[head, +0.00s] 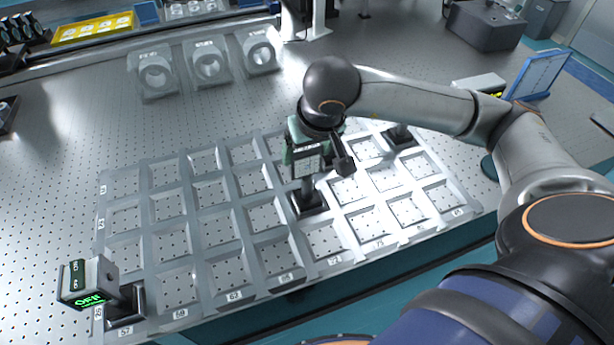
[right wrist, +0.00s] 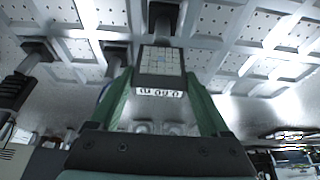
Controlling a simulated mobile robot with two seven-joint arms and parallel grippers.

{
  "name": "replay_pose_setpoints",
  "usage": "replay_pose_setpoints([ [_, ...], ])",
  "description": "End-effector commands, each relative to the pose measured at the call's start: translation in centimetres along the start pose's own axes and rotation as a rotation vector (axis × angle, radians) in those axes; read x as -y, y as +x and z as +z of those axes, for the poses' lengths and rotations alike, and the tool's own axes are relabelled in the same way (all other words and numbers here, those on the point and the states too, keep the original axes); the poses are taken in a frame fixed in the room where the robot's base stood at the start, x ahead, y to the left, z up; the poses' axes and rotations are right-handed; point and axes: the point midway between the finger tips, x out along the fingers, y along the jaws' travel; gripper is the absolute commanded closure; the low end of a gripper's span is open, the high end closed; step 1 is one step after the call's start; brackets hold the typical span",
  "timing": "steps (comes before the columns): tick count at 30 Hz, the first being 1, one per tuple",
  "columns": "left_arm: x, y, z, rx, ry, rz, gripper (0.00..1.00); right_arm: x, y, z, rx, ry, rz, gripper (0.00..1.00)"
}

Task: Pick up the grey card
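The grey card (head: 307,162) is a small grey plate with a gridded face, on a dark post in a black base (head: 308,203) in a tray cell. In the right wrist view the card (right wrist: 161,62) shows its grid and a pale lettered strip along its near edge. My right gripper (head: 306,150) has green fingers, one on each side of the card. The right wrist view (right wrist: 161,75) shows narrow gaps between fingers and card, so it looks open around it. Whether a fingertip touches is hard to see. My left gripper is not in view.
A pale tray (head: 190,316) of square cells covers the front of the perforated table (head: 60,150). A box with a green display (head: 87,283) stands at its front left corner. A blue-framed panel (head: 541,73) stands right.

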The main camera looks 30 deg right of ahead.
Motion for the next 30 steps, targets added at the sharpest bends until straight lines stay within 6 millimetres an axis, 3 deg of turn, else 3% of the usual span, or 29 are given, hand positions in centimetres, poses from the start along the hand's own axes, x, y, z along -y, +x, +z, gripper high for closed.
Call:
replay_pose_setpoints([
  [2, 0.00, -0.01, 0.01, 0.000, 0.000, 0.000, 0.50, 0.01, -0.03, -0.01, 0.000, 0.000, 0.000, 0.38],
  [18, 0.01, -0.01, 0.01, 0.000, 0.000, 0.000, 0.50, 0.00, -0.05, -0.02, -0.001, 0.000, 0.000, 0.99],
  [30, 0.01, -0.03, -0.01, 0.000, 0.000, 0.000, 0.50, 0.00, -0.17, -0.14, -0.004, 0.001, -0.001, 1.00],
])
